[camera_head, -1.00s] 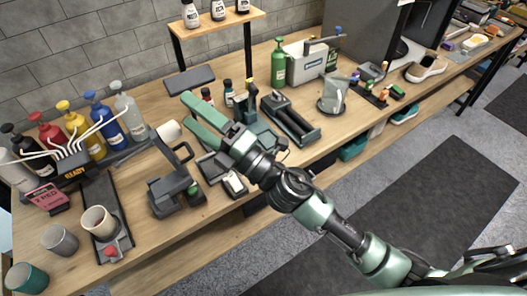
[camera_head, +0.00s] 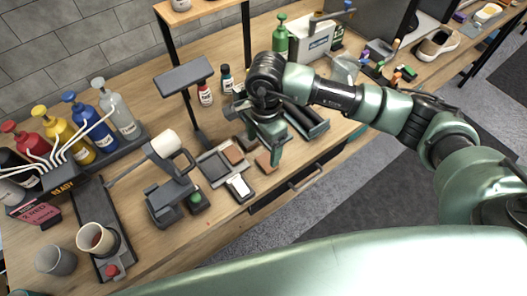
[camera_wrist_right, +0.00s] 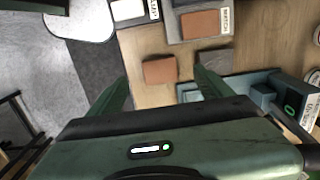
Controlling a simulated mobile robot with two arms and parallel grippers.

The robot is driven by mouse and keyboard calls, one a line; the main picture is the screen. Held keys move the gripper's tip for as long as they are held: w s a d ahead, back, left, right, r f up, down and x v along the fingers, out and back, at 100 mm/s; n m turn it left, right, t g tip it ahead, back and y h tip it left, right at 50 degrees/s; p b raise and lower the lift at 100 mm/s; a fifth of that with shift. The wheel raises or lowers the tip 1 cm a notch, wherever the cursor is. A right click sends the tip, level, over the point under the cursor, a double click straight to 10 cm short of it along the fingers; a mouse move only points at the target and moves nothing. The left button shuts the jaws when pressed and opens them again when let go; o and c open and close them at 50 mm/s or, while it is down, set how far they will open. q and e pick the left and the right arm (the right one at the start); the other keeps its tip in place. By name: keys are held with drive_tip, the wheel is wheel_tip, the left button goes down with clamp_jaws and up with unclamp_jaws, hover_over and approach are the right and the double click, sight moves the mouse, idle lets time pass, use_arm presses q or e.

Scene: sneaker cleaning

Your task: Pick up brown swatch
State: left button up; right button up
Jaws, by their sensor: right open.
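A brown swatch (camera_head: 266,163) lies on the wooden table near its front edge, beside a dark tray. In the right wrist view this brown swatch (camera_wrist_right: 159,71) lies on the wood between the two fingers, farther from the camera than they are. My right gripper (camera_wrist_right: 160,76) is open and empty; in the head view the right gripper (camera_head: 260,136) points down just above and behind the swatch. A second brown swatch (camera_head: 234,154) lies in the labelled tray; it also shows in the right wrist view (camera_wrist_right: 200,23). My left gripper is not in view.
The grey tray (camera_head: 211,166) and a white-screened device (camera_head: 239,187) stand left of the gripper. A dark stand (camera_head: 184,75) rises behind. A teal holder (camera_wrist_right: 250,92) lies close right of the fingers. Pump bottles (camera_head: 70,128) line the far left.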

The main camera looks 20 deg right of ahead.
sight(265, 162)
drive_tip(key=shift+w+d+f, duration=0.35)
drive_tip(key=shift+w+d, duration=0.1)
drive_tip(key=shift+w, duration=0.2)
drive_tip(key=shift+s+f+p, duration=0.2)
drive_tip(key=shift+f+p, duration=0.25)
drive_tip(key=shift+f, duration=0.3)
drive_tip(key=f, duration=0.1)
drive_tip(key=s+f+p, duration=0.1)
drive_tip(key=p, duration=0.1)
drive_tip(key=shift+s+a+f, duration=0.2)
drive_tip(key=shift+s+f, duration=0.05)
drive_tip(key=shift+f, duration=0.15)
drive_tip(key=shift+w+f+p, duration=0.15)
drive_tip(key=shift+f, duration=0.45)
drive_tip(key=shift+w+f+p, duration=0.15)
drive_tip(key=shift+f, duration=0.6)
drive_tip(key=c, duration=0.4)
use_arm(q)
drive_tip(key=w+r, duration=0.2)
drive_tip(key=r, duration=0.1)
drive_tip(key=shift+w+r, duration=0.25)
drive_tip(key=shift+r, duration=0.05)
use_arm(e)
drive_tip(key=c, duration=1)
